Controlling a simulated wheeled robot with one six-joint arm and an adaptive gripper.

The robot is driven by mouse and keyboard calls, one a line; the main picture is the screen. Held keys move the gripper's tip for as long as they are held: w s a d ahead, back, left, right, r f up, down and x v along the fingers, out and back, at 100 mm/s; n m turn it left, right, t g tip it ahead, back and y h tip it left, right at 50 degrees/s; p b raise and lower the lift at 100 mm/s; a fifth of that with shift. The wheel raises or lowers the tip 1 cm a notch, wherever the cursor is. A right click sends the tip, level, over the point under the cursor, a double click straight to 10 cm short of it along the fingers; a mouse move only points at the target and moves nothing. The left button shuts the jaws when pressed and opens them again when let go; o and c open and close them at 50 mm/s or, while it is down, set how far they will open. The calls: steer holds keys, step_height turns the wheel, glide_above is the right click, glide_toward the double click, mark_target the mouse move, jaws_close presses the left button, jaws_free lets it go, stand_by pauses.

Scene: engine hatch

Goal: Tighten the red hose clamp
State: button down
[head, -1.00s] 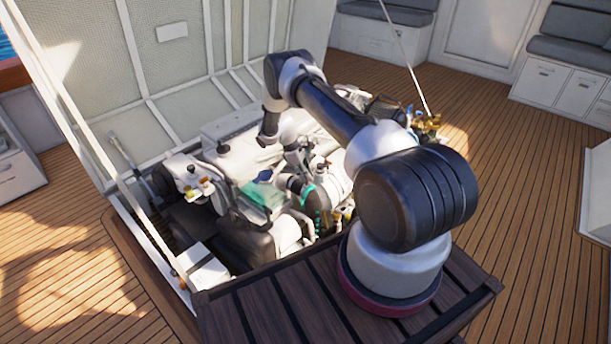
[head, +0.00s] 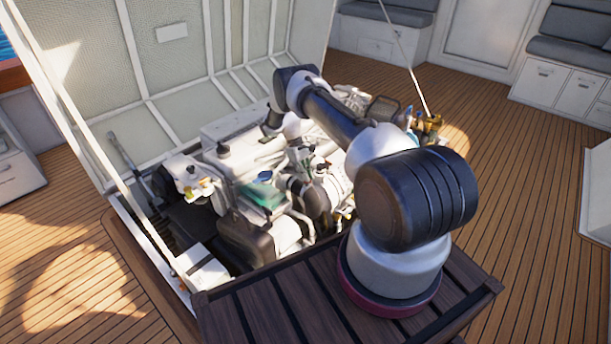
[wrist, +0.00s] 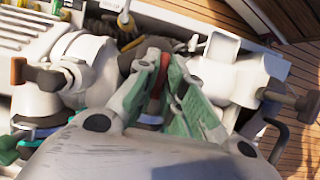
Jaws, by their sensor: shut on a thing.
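My gripper (wrist: 163,65) shows in the wrist view with pale green fingers reaching away from the camera. The fingers are closed in on a narrow red part (wrist: 155,98), which shows between them and looks like the red hose clamp. Only a strip of this red part is visible; the fingers hide most of it. In the head view I cannot make out the fingers or the red clamp among the arm links and engine parts.
White engine parts crowd both sides of the gripper. A brown-ended handle (wrist: 303,103) is on the right, and an orange-brown one (wrist: 18,70) on the left. In the head view, the raised hatch lid (head: 165,75) stands behind the engine. Open deck (head: 530,190) lies right.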

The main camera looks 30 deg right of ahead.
stand_by(0.3)
steer(key=c, duration=1.5)
jaws_free()
steer(key=v, duration=1.2)
